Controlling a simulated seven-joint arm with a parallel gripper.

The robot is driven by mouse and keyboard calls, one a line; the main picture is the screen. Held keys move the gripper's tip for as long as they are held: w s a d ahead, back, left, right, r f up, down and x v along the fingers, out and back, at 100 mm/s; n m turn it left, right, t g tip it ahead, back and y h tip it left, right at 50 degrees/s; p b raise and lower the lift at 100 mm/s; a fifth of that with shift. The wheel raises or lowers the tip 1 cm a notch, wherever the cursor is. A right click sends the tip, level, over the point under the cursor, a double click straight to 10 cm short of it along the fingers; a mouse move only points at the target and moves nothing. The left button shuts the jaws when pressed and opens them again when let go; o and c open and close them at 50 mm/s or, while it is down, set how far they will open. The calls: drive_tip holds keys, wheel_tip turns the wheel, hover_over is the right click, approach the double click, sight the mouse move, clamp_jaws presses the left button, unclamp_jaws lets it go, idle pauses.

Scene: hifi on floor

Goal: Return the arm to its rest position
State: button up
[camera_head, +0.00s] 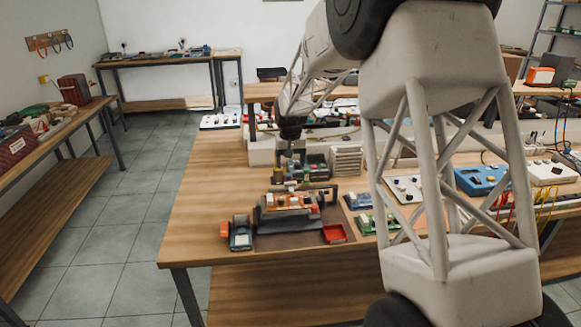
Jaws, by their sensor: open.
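My white lattice arm rises in the right foreground and reaches over to the workbench (200,190). My gripper (290,152) points down at the end of the dark wrist, above the back part of a cluster of devices. It is open, and I see nothing held in it. Its fingertips are small and hard to separate from the things behind. Just below and in front of it stands a grey fixture with orange parts (290,203). Whether the fingers touch anything cannot be told.
A red tray (335,233) and a small orange-and-teal device (240,235) lie near the bench's front edge. A grey finned block (347,160) stands right of my gripper. A blue device (482,179) is farther right. The bench's left side is bare, with open floor (120,235) beyond.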

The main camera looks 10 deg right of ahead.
idle(0.3)
drive_tip(key=s+d+r, duration=0.1)
drive_tip(key=s+r, duration=0.3)
drive_tip(key=s, duration=0.4)
drive_tip(key=s+d+r+t, duration=0.1)
drive_tip(key=s+d+r, duration=0.1)
drive_tip(key=s+r, duration=0.5)
drive_tip(key=s+d+r, duration=0.1)
drive_tip(key=s+r, duration=0.1)
drive_tip(key=s, duration=0.8)
drive_tip(key=s+d+f+t, duration=0.1)
drive_tip(key=s, duration=2.7)
drive_tip(key=shift+s+d+f+t, duration=0.3)
drive_tip(key=shift+s+d+f, duration=0.1)
